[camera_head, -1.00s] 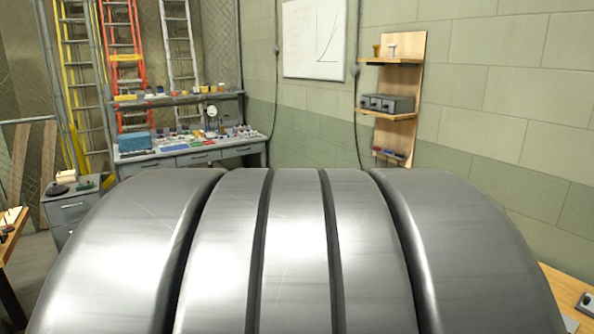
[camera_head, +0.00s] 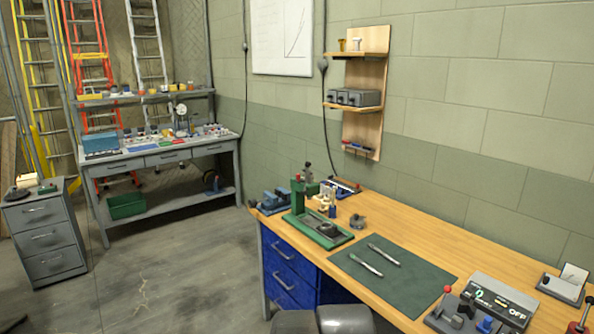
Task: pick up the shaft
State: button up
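Two slim, pale, pen-like pieces lie on a dark green mat (camera_head: 420,287) on the wooden workbench. The nearer piece (camera_head: 366,265) and the farther piece (camera_head: 384,254) lie roughly parallel, a little apart. I cannot tell whether either one is the shaft; no other clear shaft shows. My gripper is not in view. Only rounded grey parts of my own arm show at the bottom edge.
A green press (camera_head: 318,230) stands behind the mat on the wooden bench (camera_head: 420,238). A control box marked OFF (camera_head: 500,297) and levers are at the right. Blue drawers (camera_head: 290,270) are below. Open floor (camera_head: 180,275) lies left, before a grey bench (camera_head: 165,160).

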aim_at(372, 270)
jog(key=i+j, duration=0.15)
jog(key=i+l+u, duration=0.5)
jog(key=i+l, duration=0.5)
jog(key=l, duration=0.1)
